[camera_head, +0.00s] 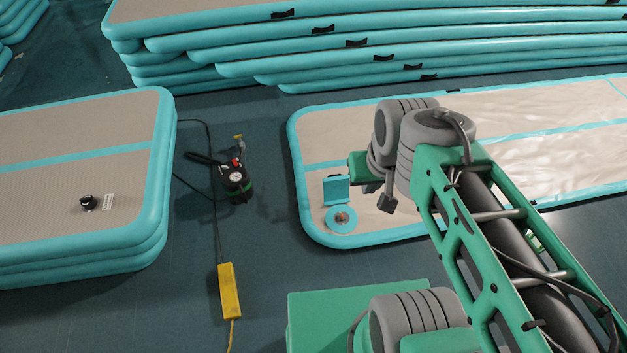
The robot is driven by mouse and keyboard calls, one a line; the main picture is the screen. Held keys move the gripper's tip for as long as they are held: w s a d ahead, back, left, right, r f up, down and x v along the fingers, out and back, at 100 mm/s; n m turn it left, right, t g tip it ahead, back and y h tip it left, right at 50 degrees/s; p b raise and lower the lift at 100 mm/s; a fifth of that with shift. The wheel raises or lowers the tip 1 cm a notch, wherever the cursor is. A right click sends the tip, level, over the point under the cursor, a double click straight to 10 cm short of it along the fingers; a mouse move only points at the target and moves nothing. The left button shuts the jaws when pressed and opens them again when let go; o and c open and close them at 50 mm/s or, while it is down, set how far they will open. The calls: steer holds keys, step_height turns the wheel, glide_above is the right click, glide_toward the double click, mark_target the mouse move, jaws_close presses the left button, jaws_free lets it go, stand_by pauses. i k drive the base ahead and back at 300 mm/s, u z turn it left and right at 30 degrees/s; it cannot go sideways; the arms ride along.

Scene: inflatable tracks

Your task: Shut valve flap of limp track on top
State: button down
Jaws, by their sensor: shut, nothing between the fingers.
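The limp track (315,150) is beige with a turquoise border and lies low and wrinkled, reaching to the right. At its near left end is a round turquoise valve (342,220) with a grey centre. A square turquoise valve flap (336,190) stands upright just behind the valve, so the valve lies uncovered. My gripper (387,206) is shut and empty, pointing down a little to the right of the flap and apart from it in the picture. My arm hides part of the limp track.
A stack of inflated tracks (160,45) stands at the back. Another stack (85,165) at the left carries a black valve cap (88,202). A black and green pump (237,183) stands on the floor between, with cables to a yellow power strip (229,290).

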mark_target(335, 186)
steer(key=u, duration=0.2)
steer(key=i, duration=1)
